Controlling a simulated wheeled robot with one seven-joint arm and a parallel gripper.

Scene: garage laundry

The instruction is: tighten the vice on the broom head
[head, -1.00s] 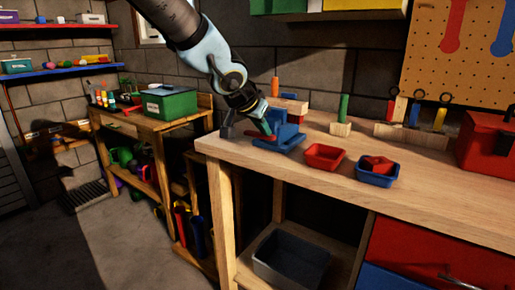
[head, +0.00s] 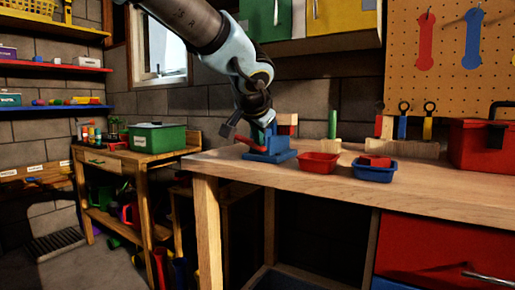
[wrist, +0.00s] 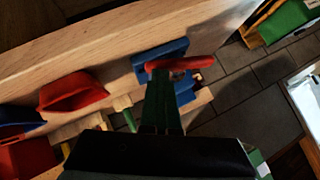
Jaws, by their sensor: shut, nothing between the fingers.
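The blue vice (head: 277,156) sits at the near left corner of the wooden workbench. Its red handle bar (head: 248,143) sticks out to the left and also shows in the wrist view (wrist: 190,63), lying across the front of the blue body. My gripper (head: 263,124) points down at the vice from above; its fingers are shut and empty. In the wrist view my gripper (wrist: 162,78) has its tips right at the red handle; I cannot tell whether they touch it. I cannot clearly make out the broom head or the jaw gap, as my arm and the vice hide that area.
A red tray (head: 319,166) and a blue tray (head: 374,172) holding a red piece stand right of the vice. Wooden blocks with pegs line the back, and a red toolbox (head: 484,148) is at far right. A green box (head: 154,138) stands on the side table.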

